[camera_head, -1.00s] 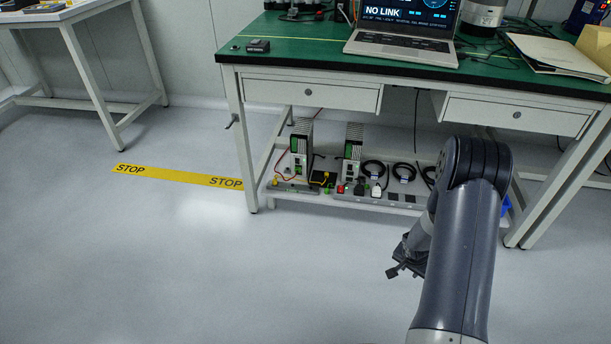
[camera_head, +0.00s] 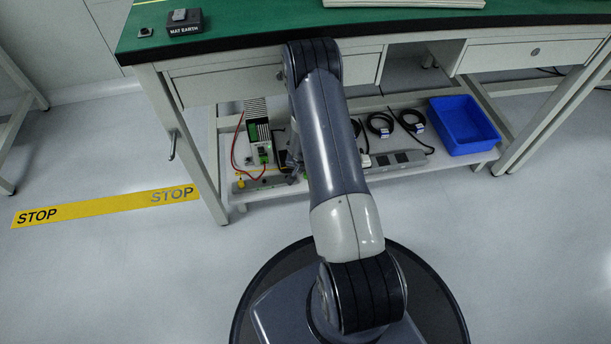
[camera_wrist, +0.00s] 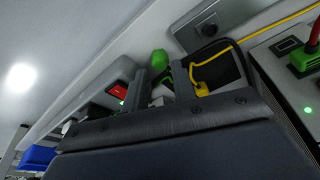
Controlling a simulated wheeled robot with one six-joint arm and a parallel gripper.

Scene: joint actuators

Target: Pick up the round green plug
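The round green plug (camera_wrist: 158,61) shows in the wrist view just beyond my fingertips, near the middle of the gap between them. It is on or beside the grey strip; which one I cannot tell. My gripper (camera_wrist: 160,80) has its two dark fingers apart, with nothing visibly held between them. In the head view my arm reaches to the lower shelf (camera_head: 290,190) under the green-topped bench. My gripper there is mostly hidden behind the arm, and I cannot make out the green plug.
A yellow plug with its cord (camera_wrist: 201,89) lies close to the right finger. A red switch (camera_wrist: 118,91) is left of the fingers. A controller unit (camera_head: 258,132), coiled black cables (camera_head: 380,126) and a blue bin (camera_head: 462,125) share the shelf.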

